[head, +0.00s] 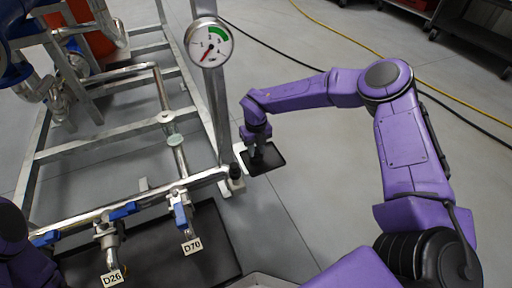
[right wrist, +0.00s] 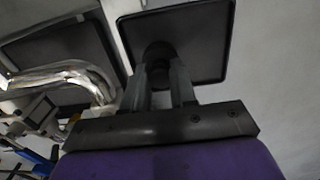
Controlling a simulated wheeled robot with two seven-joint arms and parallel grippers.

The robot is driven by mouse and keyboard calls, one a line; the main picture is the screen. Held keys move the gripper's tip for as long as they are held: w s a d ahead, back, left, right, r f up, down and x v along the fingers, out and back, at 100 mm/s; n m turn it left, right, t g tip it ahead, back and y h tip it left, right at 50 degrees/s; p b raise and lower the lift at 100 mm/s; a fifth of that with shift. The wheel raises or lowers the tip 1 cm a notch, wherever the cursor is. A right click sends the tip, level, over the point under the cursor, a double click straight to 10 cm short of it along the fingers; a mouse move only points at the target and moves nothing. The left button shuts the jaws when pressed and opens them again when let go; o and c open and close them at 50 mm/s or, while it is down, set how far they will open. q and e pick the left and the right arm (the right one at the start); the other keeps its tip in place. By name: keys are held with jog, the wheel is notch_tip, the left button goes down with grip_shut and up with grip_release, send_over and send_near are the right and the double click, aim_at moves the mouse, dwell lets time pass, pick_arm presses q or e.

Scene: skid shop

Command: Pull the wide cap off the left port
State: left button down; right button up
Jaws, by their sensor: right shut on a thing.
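My right gripper (head: 257,155) is over a small black tray (head: 277,164) to the right of the skid frame. In the right wrist view its two fingers (right wrist: 160,82) are closed on a dark round cap (right wrist: 158,50), in front of the tray (right wrist: 205,35). I cannot tell whether the cap touches the tray. Two valved ports with blue handles stand at the skid's front, a left one tagged D26 (head: 112,279) and a right one tagged D70 (head: 192,246). Their open ends are too small to judge. My left gripper is out of view.
The metal skid frame (head: 100,147) fills the left. A post carries a round gauge (head: 209,43). A dark mat (head: 222,240) lies under the ports. A black cable and a yellow hose (head: 345,39) cross the floor behind; the floor right of the tray is clear.

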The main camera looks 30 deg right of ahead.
jog(key=shift+f, duration=0.2)
jog(key=o, duration=1.4)
jog(key=shift+o, duration=0.2)
notch_tip(320, 180, up, 8)
jog(key=p, duration=0.7)
jog(key=shift+r, duration=0.15)
